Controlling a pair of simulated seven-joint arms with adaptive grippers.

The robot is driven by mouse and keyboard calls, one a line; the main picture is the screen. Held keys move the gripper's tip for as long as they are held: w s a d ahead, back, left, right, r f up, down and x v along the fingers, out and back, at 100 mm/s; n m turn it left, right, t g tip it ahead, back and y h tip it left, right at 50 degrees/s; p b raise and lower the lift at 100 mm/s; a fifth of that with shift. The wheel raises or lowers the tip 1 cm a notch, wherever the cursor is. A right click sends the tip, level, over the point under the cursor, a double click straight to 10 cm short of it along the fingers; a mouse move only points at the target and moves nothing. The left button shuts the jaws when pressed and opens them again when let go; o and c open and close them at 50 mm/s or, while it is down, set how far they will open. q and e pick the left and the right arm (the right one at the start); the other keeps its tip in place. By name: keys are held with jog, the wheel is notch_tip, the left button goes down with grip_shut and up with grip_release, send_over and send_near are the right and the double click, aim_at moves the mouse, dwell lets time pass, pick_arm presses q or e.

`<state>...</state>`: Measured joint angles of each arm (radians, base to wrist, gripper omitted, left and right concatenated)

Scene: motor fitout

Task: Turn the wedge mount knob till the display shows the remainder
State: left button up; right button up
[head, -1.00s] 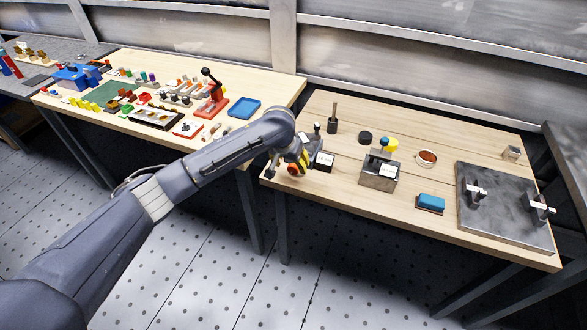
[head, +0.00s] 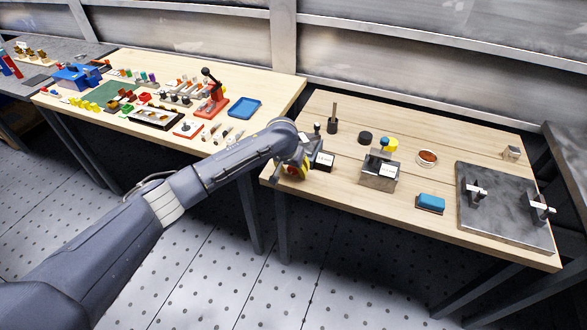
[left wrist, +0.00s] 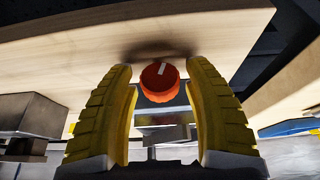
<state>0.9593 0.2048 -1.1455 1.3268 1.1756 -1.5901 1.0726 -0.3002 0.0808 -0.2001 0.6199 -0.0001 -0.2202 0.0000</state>
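A round orange-red knob (left wrist: 159,82) with a white mark on its face shows in the left wrist view. My left gripper (left wrist: 160,75) has its two yellow fingers apart, one on each side of the knob, with a narrow gap showing on both sides. In the head view my left gripper (head: 288,170) is at the left front edge of the right-hand table. A small dark box with a white display face (head: 324,160) stands just right of it. The display's reading is too small to make out. My right gripper is not in view.
On the right-hand table (head: 330,200) stand a grey metal block (head: 378,172) with a white label, a blue-topped pad (head: 430,202), a round reddish-brown dish (head: 427,158) and a dark metal plate (head: 500,215). The front middle of the table is clear.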

pick_arm(q)
jog(key=c, duration=0.9)
jog(key=shift+d+t+y, duration=0.1)
jog(key=shift+t+y, duration=0.2)
jog(key=shift+y, duration=0.1)
jog(key=shift+c, duration=0.2)
jog(key=shift+t+y, duration=0.3)
jog(key=shift+y, duration=0.5)
jog(key=o, duration=1.2)
jog(key=shift+o, duration=0.2)
jog(key=v, duration=1.2)
